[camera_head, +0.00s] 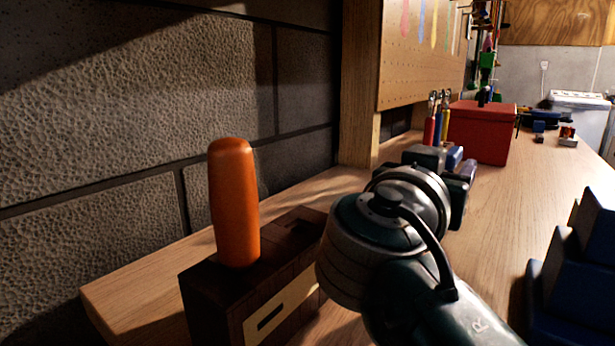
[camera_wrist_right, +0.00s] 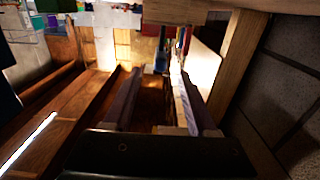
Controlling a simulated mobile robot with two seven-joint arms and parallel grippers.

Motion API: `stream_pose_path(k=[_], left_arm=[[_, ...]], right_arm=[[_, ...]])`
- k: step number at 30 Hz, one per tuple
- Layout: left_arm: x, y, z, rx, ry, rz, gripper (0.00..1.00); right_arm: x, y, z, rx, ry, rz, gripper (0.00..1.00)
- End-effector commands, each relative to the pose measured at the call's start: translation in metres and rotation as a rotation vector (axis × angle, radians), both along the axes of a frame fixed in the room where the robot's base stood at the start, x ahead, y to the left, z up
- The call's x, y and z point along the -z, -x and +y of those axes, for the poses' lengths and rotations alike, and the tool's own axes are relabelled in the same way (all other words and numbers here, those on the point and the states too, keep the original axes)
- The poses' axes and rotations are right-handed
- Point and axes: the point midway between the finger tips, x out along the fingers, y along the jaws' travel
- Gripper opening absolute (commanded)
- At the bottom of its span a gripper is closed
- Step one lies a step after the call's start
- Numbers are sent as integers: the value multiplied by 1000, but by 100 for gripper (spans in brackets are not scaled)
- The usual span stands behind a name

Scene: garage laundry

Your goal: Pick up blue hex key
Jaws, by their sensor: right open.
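The blue hex key (camera_head: 437,125) appears as a thin blue upright handle between a red one and a yellow one, beyond my right gripper in the head view. Its lower end is hidden behind the gripper. My right gripper (camera_head: 455,168) is above the workbench, short of the hex keys. In the right wrist view its two fingers (camera_wrist_right: 160,105) are apart with nothing seen between them. A small blue shape (camera_wrist_right: 161,60) lies past the fingertips there; I cannot tell for sure if it is the same key. My left gripper is out of view.
A red box (camera_head: 483,133) stands right behind the keys on the wooden workbench (camera_head: 505,215). A dark wooden block (camera_head: 215,300) with an orange handle (camera_head: 234,205) is at near left. A dark blue stepped object (camera_head: 575,285) is at near right. A pegboard (camera_head: 410,60) rises behind.

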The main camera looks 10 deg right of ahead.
Motion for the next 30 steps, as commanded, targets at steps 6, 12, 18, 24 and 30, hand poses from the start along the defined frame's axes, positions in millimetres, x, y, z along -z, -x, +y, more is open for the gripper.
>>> stream_pose_path(k=[6,12,18,24,30], left_arm=[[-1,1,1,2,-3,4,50],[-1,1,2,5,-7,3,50],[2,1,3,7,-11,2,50],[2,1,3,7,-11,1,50],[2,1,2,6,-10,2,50]], right_arm=[[2,-15,-19,2,0,0,57],[1,-30,-37,3,2,-1,57],[2,-47,-56,1,0,0,57],[2,-49,-58,1,-1,0,57],[2,-49,-58,1,-1,1,42]])
